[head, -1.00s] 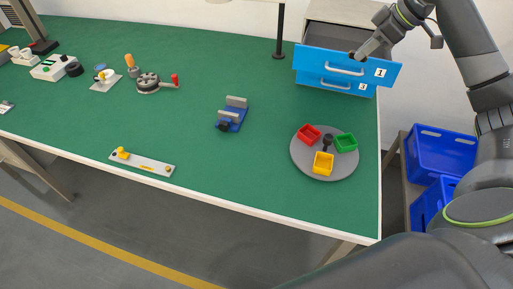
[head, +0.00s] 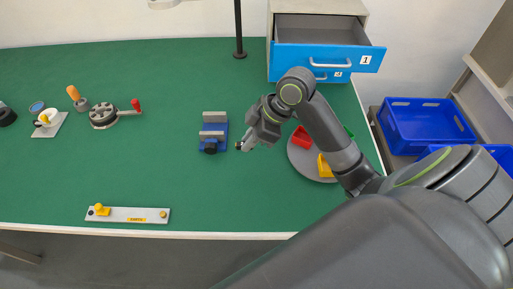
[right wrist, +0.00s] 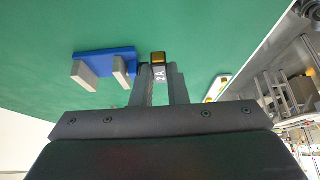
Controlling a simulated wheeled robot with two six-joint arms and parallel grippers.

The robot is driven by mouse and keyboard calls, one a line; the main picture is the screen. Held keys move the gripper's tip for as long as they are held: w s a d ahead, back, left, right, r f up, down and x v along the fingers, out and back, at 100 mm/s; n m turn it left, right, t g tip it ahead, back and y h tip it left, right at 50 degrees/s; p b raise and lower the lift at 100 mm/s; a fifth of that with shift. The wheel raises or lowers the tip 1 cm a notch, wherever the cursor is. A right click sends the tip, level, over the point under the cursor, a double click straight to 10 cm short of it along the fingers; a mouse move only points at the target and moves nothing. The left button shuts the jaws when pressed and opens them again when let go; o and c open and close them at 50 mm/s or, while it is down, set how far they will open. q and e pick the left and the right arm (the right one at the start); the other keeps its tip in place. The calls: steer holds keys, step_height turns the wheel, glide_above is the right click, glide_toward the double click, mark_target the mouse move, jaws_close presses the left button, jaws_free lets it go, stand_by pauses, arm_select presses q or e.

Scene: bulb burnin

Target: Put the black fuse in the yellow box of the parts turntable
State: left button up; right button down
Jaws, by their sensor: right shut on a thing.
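My right gripper (head: 241,147) is over the green table, left of the parts turntable. It is shut on a small fuse with a brass-coloured end (right wrist: 158,57) and a 2A mark, held between the fingers in the right wrist view. The grey round turntable (head: 297,162) carries a red box (head: 301,137), a yellow box (head: 324,168) and a green box (head: 349,132). My right arm hides part of the turntable and boxes. My left gripper is not in view.
A blue vise-like fixture (head: 214,132) with grey jaws stands just left of my right gripper. The cabinet's blue drawer 1 (head: 300,55) stands open at the back. A crank device (head: 103,116) and a white strip (head: 130,215) lie to the left. The front middle table is clear.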

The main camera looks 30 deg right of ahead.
mark_target(244, 165)
step_height(244, 165, down, 3)
steer(key=shift+s+f, duration=0.1)
steer(key=shift+s, duration=0.05)
steer(key=shift+f, duration=2.35)
steer(key=shift+f+b, duration=0.1)
steer(key=shift+b, duration=0.2)
steer(key=c, duration=1.4)
jaws_free()
steer(key=shift+c, duration=0.2)
